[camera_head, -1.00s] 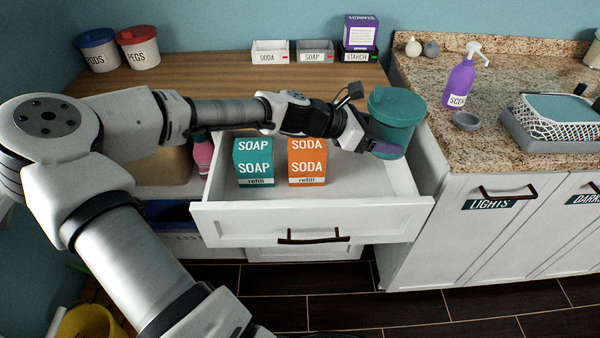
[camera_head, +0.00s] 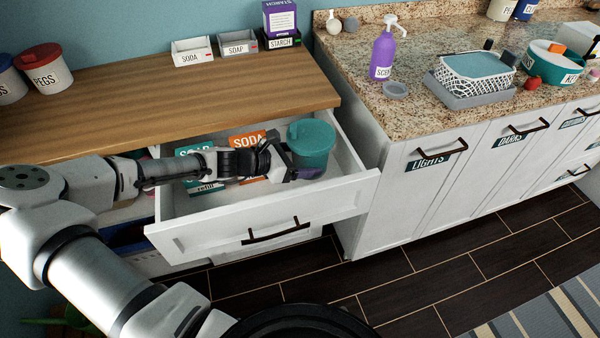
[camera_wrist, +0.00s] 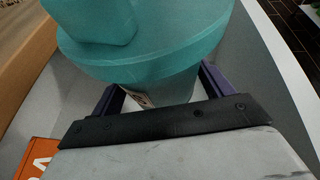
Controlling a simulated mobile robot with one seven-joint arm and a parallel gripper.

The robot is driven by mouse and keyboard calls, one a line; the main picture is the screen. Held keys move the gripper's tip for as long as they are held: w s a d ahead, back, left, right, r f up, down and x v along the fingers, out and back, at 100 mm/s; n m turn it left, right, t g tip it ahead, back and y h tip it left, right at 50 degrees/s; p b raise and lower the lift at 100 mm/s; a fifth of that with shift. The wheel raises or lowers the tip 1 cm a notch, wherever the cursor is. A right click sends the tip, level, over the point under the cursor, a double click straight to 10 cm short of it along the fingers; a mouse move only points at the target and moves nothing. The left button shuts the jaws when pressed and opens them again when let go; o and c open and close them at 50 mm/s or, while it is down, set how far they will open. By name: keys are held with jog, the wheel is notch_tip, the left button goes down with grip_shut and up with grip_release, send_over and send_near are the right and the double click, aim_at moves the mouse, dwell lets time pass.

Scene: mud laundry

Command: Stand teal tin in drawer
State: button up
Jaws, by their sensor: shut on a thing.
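The teal tin (camera_head: 311,146) has a lid with a knob and stands upright, or nearly so, at the right end of the open white drawer (camera_head: 290,215). My gripper (camera_head: 305,173) is shut on the tin's body from the left.
A teal soap box (camera_head: 190,152) and an orange soda box (camera_head: 248,140) stand in the drawer, partly behind my arm. The granite counter (camera_head: 400,105) rises to the right of the drawer. A wooden top (camera_head: 130,110) lies behind it.

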jog(key=shift+f+p, duration=0.5)
jog(key=shift+f, duration=3)
jog(key=shift+f, duration=0.15)
jog(key=o, duration=0.8)
jog(key=shift+a+r, duration=0.15)
jog(key=shift+r, duration=0.05)
jog(key=b+v, duration=0.3)
jog(key=v, duration=0.8)
jog(key=shift+s+a+r, duration=0.15)
jog(key=shift+a+r, duration=0.05)
jog(key=shift+a, duration=0.05)
